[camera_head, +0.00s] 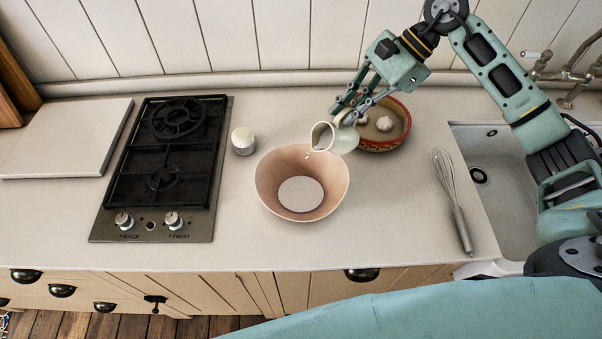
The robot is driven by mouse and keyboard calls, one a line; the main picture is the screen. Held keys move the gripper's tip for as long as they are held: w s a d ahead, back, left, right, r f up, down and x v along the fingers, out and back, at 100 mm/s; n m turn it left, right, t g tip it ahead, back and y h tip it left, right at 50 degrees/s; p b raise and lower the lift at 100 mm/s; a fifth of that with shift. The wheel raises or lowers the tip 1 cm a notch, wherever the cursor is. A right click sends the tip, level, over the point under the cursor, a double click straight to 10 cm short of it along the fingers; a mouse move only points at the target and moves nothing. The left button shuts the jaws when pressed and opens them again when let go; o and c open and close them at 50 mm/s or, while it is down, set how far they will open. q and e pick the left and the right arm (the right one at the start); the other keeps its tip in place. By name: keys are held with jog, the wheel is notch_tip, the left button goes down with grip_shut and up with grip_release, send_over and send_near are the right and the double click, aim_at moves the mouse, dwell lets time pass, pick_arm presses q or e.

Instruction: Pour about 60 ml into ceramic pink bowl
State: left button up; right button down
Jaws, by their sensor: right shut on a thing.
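The ceramic pink bowl (267,190) stands upright on the counter in the middle of the head view. A pale round patch covers its bottom; I cannot tell whether it is liquid or the bowl's floor. My right gripper (345,112) is shut on a small cream jug (346,139) above the bowl's upper right rim. The jug is tilted with its mouth toward the bowl, and small white drops show just below its lip. My left gripper is not in view.
A red patterned dish (385,146) with garlic-like pieces stands right behind the jug. A small white-topped jar (243,141) is left of the bowl, by the gas hob (165,160). A whisk (455,205) lies near the sink (500,200). The counter in front of the bowl is clear.

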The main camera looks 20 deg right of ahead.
aim_at(340, 115)
jog(key=shift+s+a+f+t+h, duration=0.2)
jog(key=shift+a+h, duration=0.4)
jog(key=shift+h, duration=0.25)
jog(key=shift+s+a+f+t+h, duration=0.1)
jog(key=shift+a+t+h, duration=0.1)
jog(key=shift+a+h, duration=0.5)
dwell(1.2)
jog(key=shift+s+a+h, duration=0.15)
jog(key=shift+a+h, duration=0.15)
jog(key=shift+h, duration=0.05)
dwell(0.4)
jog(key=y, duration=0.1)
jog(key=d, duration=0.1)
jog(key=d+y, duration=0.1)
jog(key=shift+w+d+r+y, duration=0.25)
jog(key=shift+w+r+y, duration=0.05)
jog(key=shift+w, duration=0.05)
jog(key=shift+d, duration=0.25)
jog(key=shift+w+d+r+g+y+p, duration=0.15)
jog(key=shift+d+g+y, duration=0.1)
jog(key=shift+y, duration=0.35)
jog(key=shift+w+d+g+y+p, duration=0.15)
jog(key=shift+d+g+y, duration=0.1)
jog(key=shift+y, duration=0.35)
jog(key=shift+d+f+y+b, duration=0.4)
jog(key=shift+f+b, duration=0.3)
jog(key=shift+b, duration=0.55)
jog(key=shift+w+d+y+b, duration=0.15)
jog(key=shift+y+b, duration=0.15)
jog(key=shift+b, duration=0.15)
